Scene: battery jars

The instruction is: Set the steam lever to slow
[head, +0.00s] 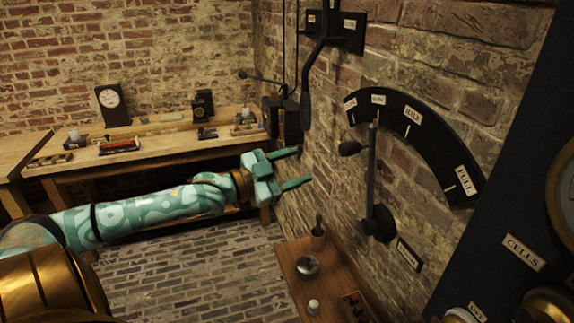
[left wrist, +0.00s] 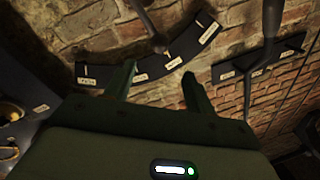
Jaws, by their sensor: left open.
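The steam lever (head: 371,175) is a dark rod on the brick wall, rising from a round pivot to a curved black plate (head: 440,150). Its dark knob (head: 350,148) sticks out to the left. The rod's top lies just below the plate's second label (head: 378,99), whose small word is hard to read; HALF and FULL follow to the right. In the left wrist view the lever (left wrist: 155,35) ends near the same label (left wrist: 173,63). My left gripper (head: 305,166) is open and empty, left of the knob and apart from it. My right gripper is out of view.
Another dark lever (head: 308,80) with a labelled plate is on the wall at upper left. A small wooden shelf (head: 290,260) holding small items is below. A workbench (head: 160,130) stands at the back.

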